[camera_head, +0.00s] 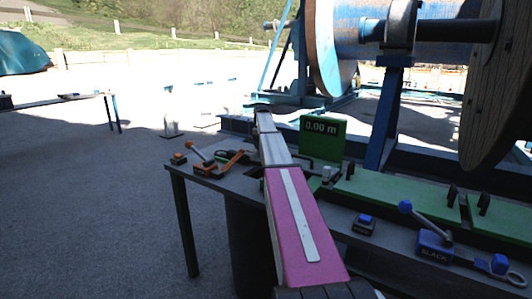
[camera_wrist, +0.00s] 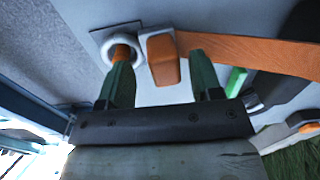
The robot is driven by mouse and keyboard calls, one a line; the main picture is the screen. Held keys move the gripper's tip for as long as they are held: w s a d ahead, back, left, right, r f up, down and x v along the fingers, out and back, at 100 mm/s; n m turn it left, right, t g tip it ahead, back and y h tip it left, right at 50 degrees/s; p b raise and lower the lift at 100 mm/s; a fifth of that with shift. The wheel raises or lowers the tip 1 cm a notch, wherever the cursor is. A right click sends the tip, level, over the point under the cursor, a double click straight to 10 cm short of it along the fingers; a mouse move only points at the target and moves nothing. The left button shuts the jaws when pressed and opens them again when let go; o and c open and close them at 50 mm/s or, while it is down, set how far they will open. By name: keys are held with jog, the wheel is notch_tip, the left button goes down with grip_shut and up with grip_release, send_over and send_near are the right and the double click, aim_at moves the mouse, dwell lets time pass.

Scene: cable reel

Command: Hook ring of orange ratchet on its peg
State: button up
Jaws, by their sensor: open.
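In the wrist view my gripper (camera_wrist: 162,80) is open. Its two dark green fingers stand apart, with an orange block (camera_wrist: 163,62) showing between and beyond their tips. A wide orange strip (camera_wrist: 255,51) runs right from near this block. A pale ring (camera_wrist: 138,57) shows just left of the block, over a square plate. An orange peg end (camera_wrist: 121,52) shows inside the ring; the ring appears around it, but how far down it sits I cannot tell. In the head view the orange ratchet (camera_head: 205,168) lies at the table's left end; my arm hides the gripper.
The dark table (camera_head: 225,182) also bears a small orange-topped block (camera_head: 178,158), a green display (camera_head: 322,139) reading 0.00 m, a blue ratchet (camera_head: 433,243) and a blue-topped block (camera_head: 365,222). The large cable reel (camera_head: 331,45) stands behind. Open ground lies left.

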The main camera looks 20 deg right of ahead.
notch_tip(320, 180, up, 11)
dwell(0.5)
jog(key=shift+s+f, duration=0.1)
jog(key=shift+f, duration=0.05)
